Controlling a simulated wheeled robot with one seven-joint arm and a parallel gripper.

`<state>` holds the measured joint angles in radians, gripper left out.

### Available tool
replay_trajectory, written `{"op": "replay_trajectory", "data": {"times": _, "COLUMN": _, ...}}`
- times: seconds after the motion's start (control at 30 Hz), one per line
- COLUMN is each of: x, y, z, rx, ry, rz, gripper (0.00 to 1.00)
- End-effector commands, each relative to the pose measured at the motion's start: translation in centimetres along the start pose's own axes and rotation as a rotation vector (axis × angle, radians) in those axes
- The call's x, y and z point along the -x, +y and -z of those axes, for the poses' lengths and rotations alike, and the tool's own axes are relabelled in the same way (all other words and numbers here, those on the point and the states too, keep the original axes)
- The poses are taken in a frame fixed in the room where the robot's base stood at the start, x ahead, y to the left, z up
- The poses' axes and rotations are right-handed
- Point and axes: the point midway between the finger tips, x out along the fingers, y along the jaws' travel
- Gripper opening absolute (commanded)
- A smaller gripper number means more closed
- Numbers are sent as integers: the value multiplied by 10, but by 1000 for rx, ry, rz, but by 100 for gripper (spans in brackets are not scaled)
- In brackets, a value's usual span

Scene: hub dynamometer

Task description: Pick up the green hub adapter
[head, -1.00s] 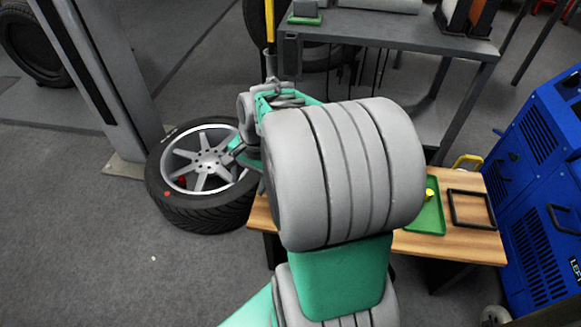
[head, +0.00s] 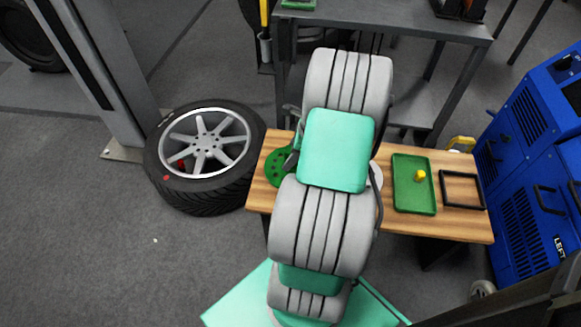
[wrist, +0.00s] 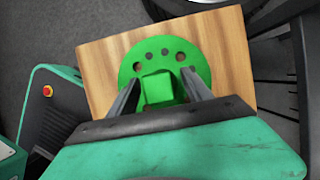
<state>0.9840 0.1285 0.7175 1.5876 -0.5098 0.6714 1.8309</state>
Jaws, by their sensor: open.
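The green hub adapter (wrist: 163,52) is a round green disc with several holes and a raised square block at its middle. It lies on the wooden table in the wrist view. It also shows in the head view (head: 275,169), partly hidden behind my arm. My gripper (wrist: 157,82) is open, its two dark fingers on either side of the green block, with gaps visible. I cannot tell how far above the disc the fingertips are. In the head view my arm hides most of the gripper.
The wooden table (head: 452,222) also holds a green tray (head: 414,203) with a yellow piece (head: 420,175), and a black square frame (head: 462,190). A wheel (head: 205,155) lies on the floor at left. A grey bench (head: 420,30) stands behind, a blue cabinet (head: 530,170) at right.

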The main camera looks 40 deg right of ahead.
Motion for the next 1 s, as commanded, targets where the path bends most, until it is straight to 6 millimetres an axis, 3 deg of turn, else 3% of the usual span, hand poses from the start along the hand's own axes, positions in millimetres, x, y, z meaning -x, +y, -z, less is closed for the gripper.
{"op": "replay_trajectory", "data": {"times": 0.1, "x": 2, "y": 0, "z": 0, "rx": 1, "ry": 0, "rz": 1, "gripper": 57}}
{"op": "replay_trajectory", "data": {"times": 0.8, "x": 2, "y": 0, "z": -1, "rx": 2, "ry": 0, "rz": 1, "gripper": 0}}
{"op": "replay_trajectory", "data": {"times": 1.0, "x": 2, "y": 0, "z": -1, "rx": 2, "ry": 0, "rz": 1, "gripper": 0}}
